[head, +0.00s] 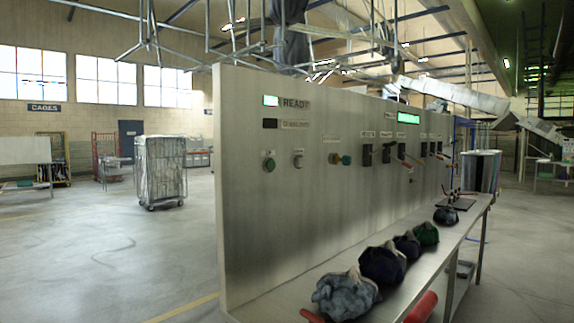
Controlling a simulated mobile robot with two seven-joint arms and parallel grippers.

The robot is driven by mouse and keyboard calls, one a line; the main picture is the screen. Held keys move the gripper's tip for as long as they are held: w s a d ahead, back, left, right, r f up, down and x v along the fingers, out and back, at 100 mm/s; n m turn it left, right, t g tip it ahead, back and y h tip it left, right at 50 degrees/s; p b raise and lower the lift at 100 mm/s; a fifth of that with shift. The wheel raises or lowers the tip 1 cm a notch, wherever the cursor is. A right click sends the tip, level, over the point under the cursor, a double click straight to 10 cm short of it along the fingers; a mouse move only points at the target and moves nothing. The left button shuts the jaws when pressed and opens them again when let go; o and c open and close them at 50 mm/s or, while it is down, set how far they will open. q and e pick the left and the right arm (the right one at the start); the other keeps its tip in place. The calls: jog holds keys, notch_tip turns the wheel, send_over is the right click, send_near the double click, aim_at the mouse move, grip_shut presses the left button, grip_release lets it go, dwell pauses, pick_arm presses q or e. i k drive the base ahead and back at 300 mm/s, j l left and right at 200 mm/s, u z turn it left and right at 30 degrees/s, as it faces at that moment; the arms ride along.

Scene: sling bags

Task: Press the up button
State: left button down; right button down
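A tall metal control panel (300,220) stands in front of me, running back to the right. Near its left end are a round green button (269,164) and a pale round button (298,161).
A metal bench (400,287) runs along the panel's foot, with several dark bundled bags (383,264) on it. A lit READY display (271,101) is above the buttons. A wheeled cage (160,172) stands far left. The floor (110,250) left of the panel is clear.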

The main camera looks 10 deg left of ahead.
aim_at(270, 164)
jog(key=i+l, duration=0.25)
jog(key=i, duration=0.15)
jog(key=i+l, duration=0.25)
jog(key=i, duration=0.15)
